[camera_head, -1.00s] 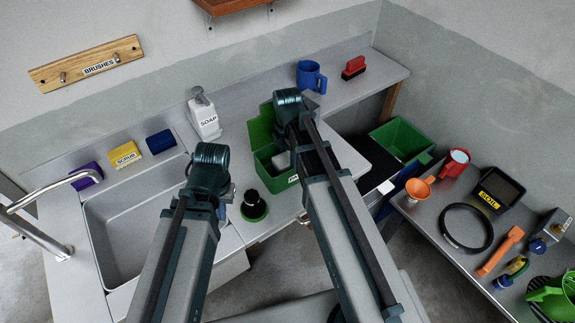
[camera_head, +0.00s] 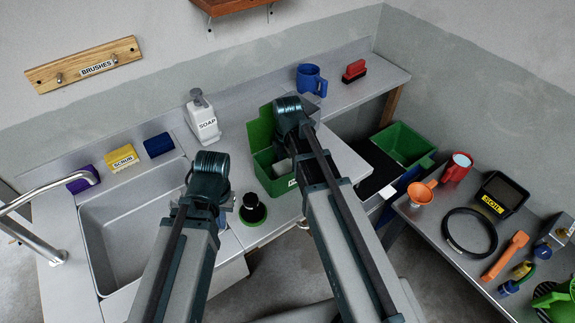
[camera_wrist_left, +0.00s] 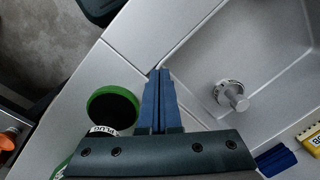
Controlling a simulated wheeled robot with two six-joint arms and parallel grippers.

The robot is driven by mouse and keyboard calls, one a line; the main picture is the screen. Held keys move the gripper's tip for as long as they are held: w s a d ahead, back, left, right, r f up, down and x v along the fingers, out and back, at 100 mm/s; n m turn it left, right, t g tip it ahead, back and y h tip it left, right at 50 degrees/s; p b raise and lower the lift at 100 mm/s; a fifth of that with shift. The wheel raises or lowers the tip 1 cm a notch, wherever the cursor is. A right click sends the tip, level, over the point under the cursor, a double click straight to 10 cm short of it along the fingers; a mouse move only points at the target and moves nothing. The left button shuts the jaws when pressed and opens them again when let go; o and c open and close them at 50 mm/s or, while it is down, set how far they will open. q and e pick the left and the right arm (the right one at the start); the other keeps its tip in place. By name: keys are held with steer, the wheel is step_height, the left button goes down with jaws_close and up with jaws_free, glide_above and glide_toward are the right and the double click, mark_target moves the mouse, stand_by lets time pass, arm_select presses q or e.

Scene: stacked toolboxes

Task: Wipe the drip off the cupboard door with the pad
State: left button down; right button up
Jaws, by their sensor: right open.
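No drip shows in these frames, and I cannot pick out the cupboard door. Purple (camera_head: 82,180), yellow (camera_head: 121,157) and blue (camera_head: 158,145) blocks stand in a row behind the sink; the yellow one is labelled SCRUB. I cannot tell which thing is the pad. My left gripper (camera_head: 227,203) is over the counter between the sink and a black-and-green plug (camera_head: 253,210). In the left wrist view its blue fingers (camera_wrist_left: 160,78) are together, with nothing visible between them. My right gripper (camera_head: 312,103) is mostly hidden behind its arm, beyond the green caddy (camera_head: 260,135).
The sink (camera_head: 125,230) with its tap (camera_head: 30,200) is at left. A soap bottle (camera_head: 203,120), blue mug (camera_head: 310,79) and red-topped brush (camera_head: 354,71) stand along the back. A side table at right holds several items, including a black ring (camera_head: 447,240).

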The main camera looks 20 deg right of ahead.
mark_target(287, 165)
arm_select(q)
steer(key=shift+f, duration=0.15)
arm_select(e)
steer(key=shift+f, duration=0.15)
step_height(287, 165, up, 14)
steer(key=p, duration=1.4)
arm_select(q)
step_height(287, 165, up, 14)
arm_select(e)
steer(key=s+a+m+h, duration=0.1)
steer(key=s+a+m, duration=0.9)
steer(key=s+m, duration=0.4)
steer(key=shift+s+a+m, duration=0.15)
steer(key=shift+m, duration=1.45)
arm_select(q)
steer(key=shift+f, duration=0.1)
